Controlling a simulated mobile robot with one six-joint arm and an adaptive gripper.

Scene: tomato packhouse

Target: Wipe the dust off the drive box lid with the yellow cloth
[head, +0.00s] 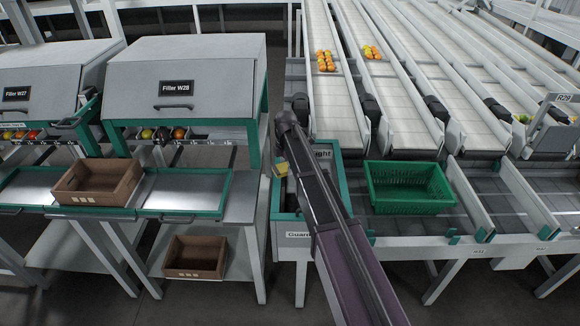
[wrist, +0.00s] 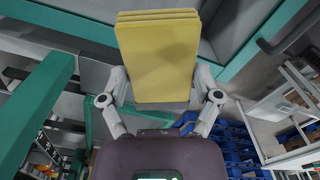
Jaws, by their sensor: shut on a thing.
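My gripper (wrist: 160,84) is shut on the folded yellow cloth (wrist: 157,55) in the wrist view, with one finger on each side of it. In the head view the cloth (head: 281,169) shows small, left of my arm, over the left part of the teal-edged drive box (head: 292,229). My arm hides much of the box and its lid, and the gripper itself is largely hidden there. In the wrist view a grey surface with a teal edge (wrist: 262,42) lies behind the cloth. I cannot tell whether the cloth touches it. No dust can be made out.
A green crate (head: 409,190) stands right of my arm, below the conveyor lanes (head: 395,92). Filler W28 (head: 187,82) is to the left, with a brown crate (head: 99,182) on its tray and another brown crate (head: 196,257) on the shelf below. Tomatoes (head: 325,61) lie on the lanes.

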